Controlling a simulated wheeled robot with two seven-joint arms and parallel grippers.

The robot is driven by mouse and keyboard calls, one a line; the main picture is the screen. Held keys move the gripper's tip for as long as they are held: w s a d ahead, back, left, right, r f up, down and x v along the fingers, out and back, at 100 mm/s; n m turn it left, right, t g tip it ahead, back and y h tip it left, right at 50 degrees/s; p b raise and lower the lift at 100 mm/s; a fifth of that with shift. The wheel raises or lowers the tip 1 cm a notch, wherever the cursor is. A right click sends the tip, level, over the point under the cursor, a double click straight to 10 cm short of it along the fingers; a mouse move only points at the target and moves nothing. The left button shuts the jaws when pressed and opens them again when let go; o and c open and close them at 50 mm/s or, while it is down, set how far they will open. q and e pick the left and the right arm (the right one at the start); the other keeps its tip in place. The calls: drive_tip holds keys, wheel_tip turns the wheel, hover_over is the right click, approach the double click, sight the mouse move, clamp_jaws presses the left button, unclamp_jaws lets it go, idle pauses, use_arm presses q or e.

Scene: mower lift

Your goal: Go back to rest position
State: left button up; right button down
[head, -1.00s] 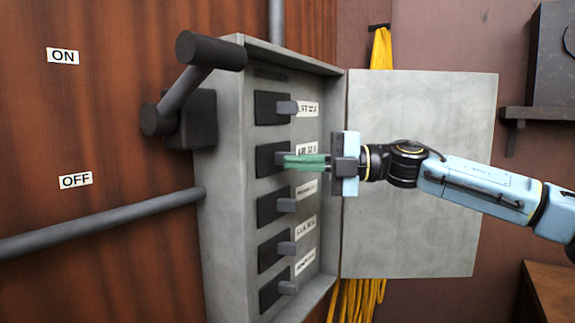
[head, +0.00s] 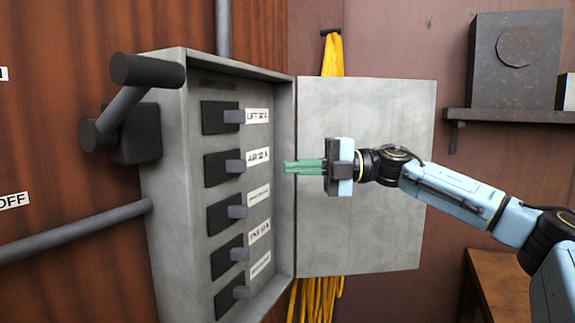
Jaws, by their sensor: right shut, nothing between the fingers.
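My right gripper (head: 304,166) is in the middle of the head view, its green fingers together, pointing left with nothing between them. It is in front of the open door (head: 370,110) of the grey breaker box (head: 168,190), to the right of the switches and apart from them. The box holds a column of several black switches with grey levers; the top one (head: 220,117) is labelled LIFT and the second one (head: 222,167) is just left of my fingers. All the levers point right. My left gripper is not in view.
A dark handle lever (head: 130,95) sticks out from the box's left side, raised. A pipe (head: 75,232) runs along the wooden wall. A yellow cable (head: 332,55) hangs behind the door. A shelf (head: 510,113) and a wooden table (head: 500,285) are at right.

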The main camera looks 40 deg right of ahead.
drive_tip(key=shift+s+d, duration=0.1)
drive_tip(key=shift+d, duration=0.2)
idle(0.4)
